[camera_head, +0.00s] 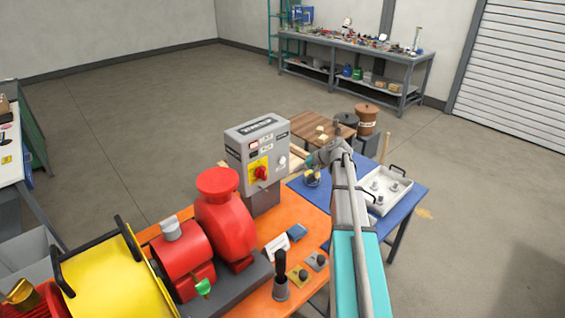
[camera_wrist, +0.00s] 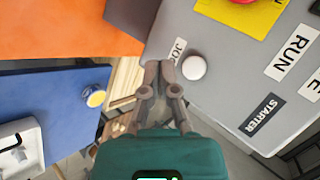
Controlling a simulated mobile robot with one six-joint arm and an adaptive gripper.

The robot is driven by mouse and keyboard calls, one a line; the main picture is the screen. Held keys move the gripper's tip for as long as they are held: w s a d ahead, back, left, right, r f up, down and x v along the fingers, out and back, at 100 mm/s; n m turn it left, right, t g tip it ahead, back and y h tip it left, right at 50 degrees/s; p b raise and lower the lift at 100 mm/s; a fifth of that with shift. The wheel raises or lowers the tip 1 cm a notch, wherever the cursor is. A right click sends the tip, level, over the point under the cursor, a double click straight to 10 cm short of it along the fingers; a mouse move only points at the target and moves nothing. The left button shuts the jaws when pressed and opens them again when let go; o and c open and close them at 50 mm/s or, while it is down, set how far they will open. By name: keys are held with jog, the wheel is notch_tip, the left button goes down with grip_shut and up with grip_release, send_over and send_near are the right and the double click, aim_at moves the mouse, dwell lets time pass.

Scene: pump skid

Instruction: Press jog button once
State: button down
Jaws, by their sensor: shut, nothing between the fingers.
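The jog button is a round white button (camera_wrist: 194,67) on the grey control box (camera_wrist: 225,80), beside a label reading JOG (camera_wrist: 178,50) in the wrist view. In the head view the button (camera_head: 282,161) is on the lower right of the box face (camera_head: 241,150). My gripper (camera_wrist: 160,66) is shut and empty. Its tips appear just left of the button in the wrist view, over the box edge. I cannot tell how far they are from the face. In the head view my gripper (camera_head: 311,161) is right of the box, partly hidden by my arm.
A red knob on a yellow plate (camera_head: 259,171) is left of the button. RUN (camera_wrist: 291,52) and STARTER (camera_wrist: 262,115) labels share the face. The red pump (camera_head: 222,215) stands on the orange skid (camera_head: 160,236). A blue table (camera_head: 407,208) with a white tray (camera_head: 386,201) is at right.

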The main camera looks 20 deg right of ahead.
aim_at(282, 164)
jog(key=shift+w+a, duration=0.25)
jog(key=shift+w, duration=0.5)
jog(key=shift+w+a, duration=0.25)
jog(key=shift+w, duration=0.55)
jog(key=shift+w+a, duration=0.25)
jog(key=shift+w, duration=0.5)
jog(key=shift+w+a, duration=0.35)
jog(key=shift+w, duration=0.45)
dwell(0.9)
jog(key=shift+s, duration=0.1)
dwell(0.3)
jog(key=shift+s+d, duration=0.3)
jog(key=shift+s, duration=0.45)
jog(key=shift+s, duration=0.1)
jog(key=shift+s+d, duration=0.3)
jog(key=shift+s, duration=0.45)
jog(key=shift+s+d, duration=0.25)
jog(key=shift+s, duration=0.5)
jog(key=shift+s+d, duration=0.3)
jog(key=shift+s, duration=0.45)
jog(key=shift+r, duration=0.1)
